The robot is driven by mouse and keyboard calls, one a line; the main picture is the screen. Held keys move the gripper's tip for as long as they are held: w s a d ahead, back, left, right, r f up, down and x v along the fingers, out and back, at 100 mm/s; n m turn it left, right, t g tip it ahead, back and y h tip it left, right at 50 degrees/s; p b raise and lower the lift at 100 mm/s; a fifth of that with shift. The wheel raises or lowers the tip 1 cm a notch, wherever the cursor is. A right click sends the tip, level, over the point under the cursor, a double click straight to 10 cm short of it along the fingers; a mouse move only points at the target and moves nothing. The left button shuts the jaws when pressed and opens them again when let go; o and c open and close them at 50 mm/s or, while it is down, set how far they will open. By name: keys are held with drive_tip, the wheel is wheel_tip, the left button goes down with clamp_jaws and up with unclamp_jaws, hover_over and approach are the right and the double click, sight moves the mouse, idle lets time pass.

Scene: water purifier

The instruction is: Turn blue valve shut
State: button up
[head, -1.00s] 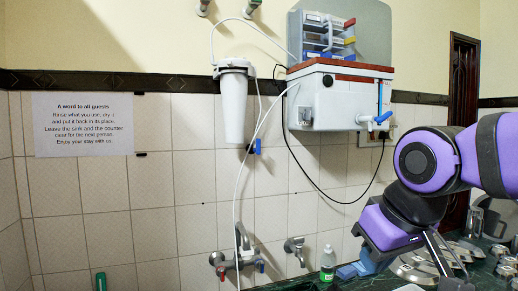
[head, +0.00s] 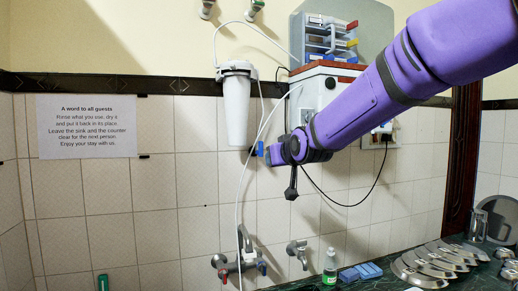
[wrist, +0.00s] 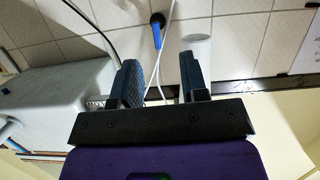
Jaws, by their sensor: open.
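My gripper (head: 271,155) is right beside the handle in the head view, partly hidden by my own wrist. In the wrist view my gripper (wrist: 159,62) is open, with nothing between its two dark blue fingers. I cannot tell any contact with the handle.
The white purifier box (head: 312,92), partly behind my arm, is close on the right. A thin white hose (head: 245,180) runs down past the valve to the wall tap (head: 238,262). A bottle (head: 330,265), blue sponges (head: 361,272) and metal lids (head: 430,262) are on the counter.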

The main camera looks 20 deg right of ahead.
sight(262, 148)
drive_tip(key=w+t, duration=0.1)
drive_tip(key=w, duration=0.5)
drive_tip(key=w+d+t, duration=0.1)
drive_tip(key=w, duration=0.6)
drive_tip(key=w+r+t, duration=0.1)
drive_tip(key=w, duration=0.6)
drive_tip(key=shift+w+d+m, duration=0.2)
drive_tip(key=shift+d+m, duration=0.05)
drive_tip(key=shift+m, duration=0.05)
clamp_jaws()
